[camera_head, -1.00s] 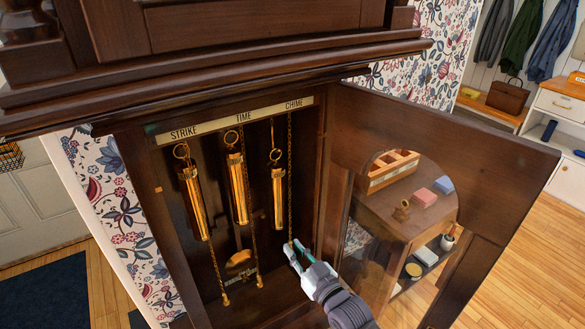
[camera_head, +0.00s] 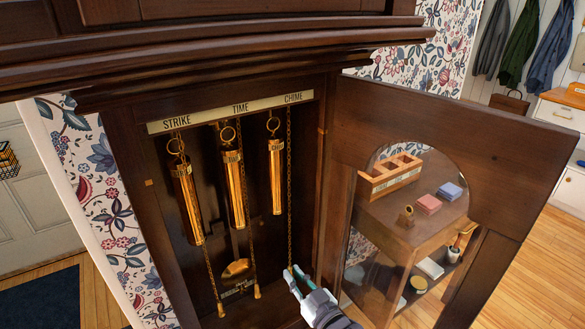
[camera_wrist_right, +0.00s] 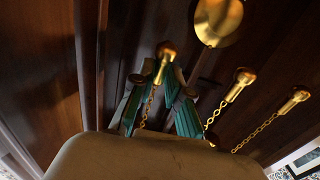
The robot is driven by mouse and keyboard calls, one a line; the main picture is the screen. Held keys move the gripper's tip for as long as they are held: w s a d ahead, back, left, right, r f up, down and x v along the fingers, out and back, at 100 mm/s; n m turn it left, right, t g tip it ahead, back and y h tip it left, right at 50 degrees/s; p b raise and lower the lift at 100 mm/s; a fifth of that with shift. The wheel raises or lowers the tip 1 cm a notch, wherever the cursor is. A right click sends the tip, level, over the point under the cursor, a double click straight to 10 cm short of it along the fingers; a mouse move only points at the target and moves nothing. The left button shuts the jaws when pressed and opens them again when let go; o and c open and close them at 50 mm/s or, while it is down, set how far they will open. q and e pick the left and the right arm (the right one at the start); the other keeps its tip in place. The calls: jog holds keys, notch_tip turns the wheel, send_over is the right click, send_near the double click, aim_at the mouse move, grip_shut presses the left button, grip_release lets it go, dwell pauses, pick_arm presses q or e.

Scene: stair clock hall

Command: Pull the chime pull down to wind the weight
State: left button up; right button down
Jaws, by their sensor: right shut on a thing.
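The chime pull (camera_wrist_right: 166,51), a small brass knob on a chain, sits between the teal fingers of my right gripper (camera_wrist_right: 163,92) in the wrist view. In the head view the right gripper (camera_head: 293,274) is shut on it low at the right of the clock case, and its fingers hide the knob. The chime chain (camera_head: 289,190) runs straight up from the fingers to the CHIME label. The brass chime weight (camera_head: 276,178) hangs just left of that chain, its ring a little below the label strip. My left gripper is not in view.
The time weight (camera_head: 233,190) and strike weight (camera_head: 187,205) hang to the left, with their own pulls (camera_head: 257,291) (camera_head: 221,310) below. The brass pendulum bob (camera_head: 236,268) is behind them. The open glazed door (camera_head: 440,150) stands right of my right arm.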

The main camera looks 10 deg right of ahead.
jog(key=shift+s+f, duration=0.2)
jog(key=shift+f, duration=0.7)
jog(key=c, duration=1.1)
grip_release()
jog(key=shift+r, duration=0.15)
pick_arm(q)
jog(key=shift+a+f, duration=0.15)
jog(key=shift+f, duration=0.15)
pick_arm(e)
jog(key=shift+o, duration=0.3)
jog(key=shift+w+r, duration=0.15)
jog(key=shift+r, duration=0.05)
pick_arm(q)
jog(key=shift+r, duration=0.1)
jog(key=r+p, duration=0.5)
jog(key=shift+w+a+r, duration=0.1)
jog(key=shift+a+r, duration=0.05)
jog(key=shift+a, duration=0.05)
pick_arm(e)
jog(key=v, duration=1.2)
jog(key=shift+r, duration=0.25)
jog(key=shift+f, duration=0.1)
